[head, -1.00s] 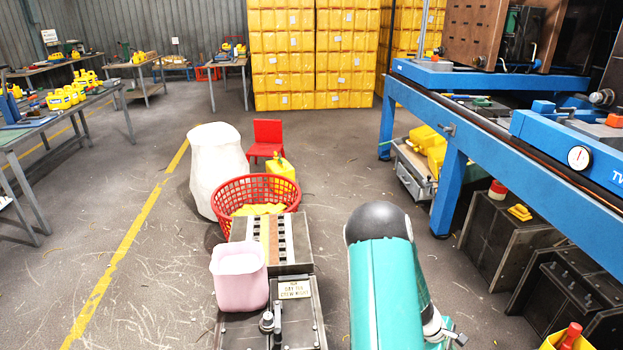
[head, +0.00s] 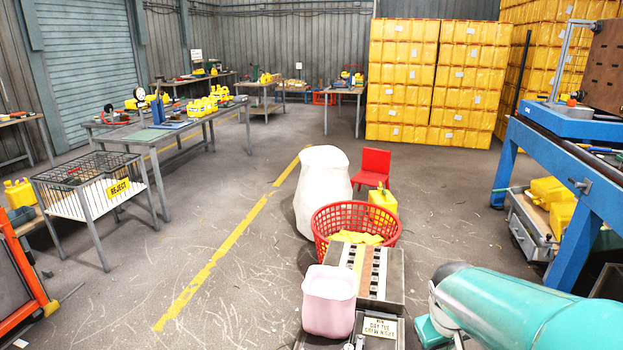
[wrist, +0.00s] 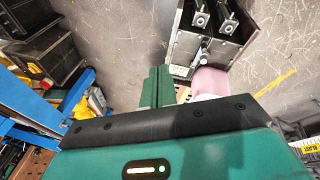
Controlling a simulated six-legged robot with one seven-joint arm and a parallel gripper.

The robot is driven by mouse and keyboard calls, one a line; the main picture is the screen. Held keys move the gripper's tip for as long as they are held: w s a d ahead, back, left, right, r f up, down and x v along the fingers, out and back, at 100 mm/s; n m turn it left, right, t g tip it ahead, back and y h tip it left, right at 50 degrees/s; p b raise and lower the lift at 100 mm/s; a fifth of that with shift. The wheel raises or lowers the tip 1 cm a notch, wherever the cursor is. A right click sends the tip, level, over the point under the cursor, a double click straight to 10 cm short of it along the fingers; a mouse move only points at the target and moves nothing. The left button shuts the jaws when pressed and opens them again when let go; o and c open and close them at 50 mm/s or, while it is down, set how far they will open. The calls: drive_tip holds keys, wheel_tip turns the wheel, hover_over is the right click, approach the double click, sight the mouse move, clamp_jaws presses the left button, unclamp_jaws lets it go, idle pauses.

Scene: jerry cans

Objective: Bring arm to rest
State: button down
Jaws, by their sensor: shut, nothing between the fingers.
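My arm (head: 520,305) is the teal shape at the lower right of the head view; its gripper end is not clear there. In the wrist view my gripper (wrist: 157,84) shows as two green fingers pressed together with nothing between them. Past the fingertips lies the floor. A grey metal bench block (wrist: 205,45) and the pink tub (wrist: 210,82) are just right of the fingers in that view, and I see no contact with them.
The pink tub (head: 329,300) stands in front of a red basket (head: 325,222) holding yellow pieces. A white sack (head: 318,195) and a red chair (head: 373,167) stand behind. A blue frame (head: 578,190) is at right, a REJECT cage (head: 95,187) at left.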

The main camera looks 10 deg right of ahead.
drive_tip(key=s+a+r+t+y, duration=0.1)
drive_tip(key=s+a+r, duration=0.3)
drive_tip(key=a, duration=0.3)
drive_tip(key=s+a+r+t+y, duration=0.1)
drive_tip(key=s+a+r+t, duration=0.1)
drive_tip(key=s+a+r, duration=0.2)
drive_tip(key=a+r, duration=0.1)
drive_tip(key=a, duration=0.2)
drive_tip(key=shift+s+a+y, duration=0.3)
drive_tip(key=shift+s+a, duration=0.1)
